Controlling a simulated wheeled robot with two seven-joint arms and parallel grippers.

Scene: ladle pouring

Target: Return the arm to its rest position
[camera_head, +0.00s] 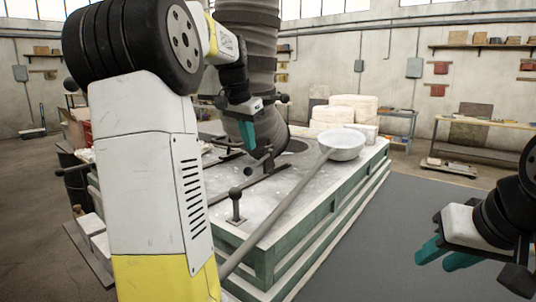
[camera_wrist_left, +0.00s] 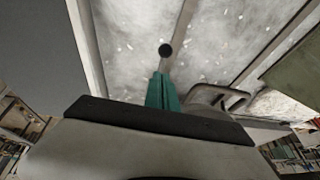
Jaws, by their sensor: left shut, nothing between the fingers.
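My left gripper (camera_head: 247,135) has teal fingers and hangs over the bench, in front of the thick grey ribbed pipe. In the left wrist view its fingers (camera_wrist_left: 162,92) are together with nothing between them. A long grey ladle (camera_head: 343,146) rests across the bench with its bowl toward the far right edge. Its handle runs down to the lower left, where my left arm hides part of it. The left gripper is apart from the ladle. My right gripper (camera_head: 447,258) is at the lower right, off the bench, with its teal fingers spread and empty.
The green-sided bench (camera_head: 300,238) has a dusty white top with metal rods and a black-knobbed post (camera_head: 236,205). The ribbed pipe (camera_head: 252,60) stands close behind the left gripper. White round blocks (camera_head: 352,107) are at the back. Grey floor right of the bench is clear.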

